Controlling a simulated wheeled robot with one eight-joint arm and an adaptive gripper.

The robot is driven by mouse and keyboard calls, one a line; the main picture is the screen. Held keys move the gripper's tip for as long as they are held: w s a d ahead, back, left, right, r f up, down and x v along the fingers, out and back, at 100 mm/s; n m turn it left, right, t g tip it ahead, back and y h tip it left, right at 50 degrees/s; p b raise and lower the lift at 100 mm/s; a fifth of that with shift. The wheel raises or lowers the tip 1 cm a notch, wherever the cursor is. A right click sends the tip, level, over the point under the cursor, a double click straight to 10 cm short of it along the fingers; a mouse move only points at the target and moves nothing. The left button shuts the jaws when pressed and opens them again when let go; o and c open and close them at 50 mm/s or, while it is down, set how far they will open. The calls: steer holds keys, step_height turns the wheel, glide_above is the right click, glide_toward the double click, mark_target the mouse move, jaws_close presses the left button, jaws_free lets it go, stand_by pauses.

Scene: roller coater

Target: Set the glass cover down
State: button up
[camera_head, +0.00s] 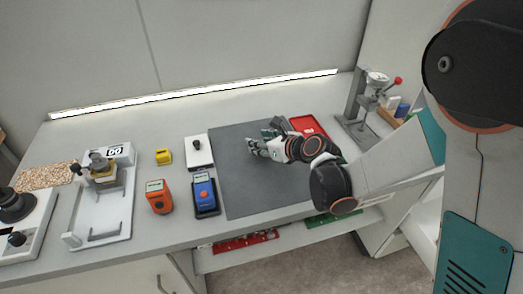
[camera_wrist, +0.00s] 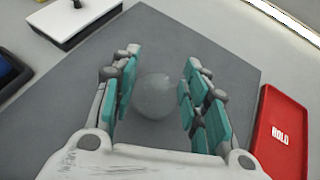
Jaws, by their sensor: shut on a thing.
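The glass cover (camera_wrist: 155,97) shows in the wrist view as a faint, clear round shape between the teal finger pads. My gripper (camera_wrist: 161,65) is shut on it, over the dark grey mat (camera_wrist: 225,75). The cover is too faint to make out there. I cannot tell whether its lower edge touches the mat.
A red tray marked HOLD (camera_wrist: 280,135) lies at the mat's right edge. A white box with a black knob (camera_head: 199,152), a blue device (camera_head: 205,195) and an orange device (camera_head: 158,196) stand left of the mat. A press stand (camera_head: 358,105) is at the back right. The mat's front is clear.

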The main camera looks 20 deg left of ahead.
steer(key=shift+f+b, duration=0.35)
steer(key=shift+f, duration=1.1)
steer(key=shift+f, duration=0.1)
steer(key=o, duration=1)
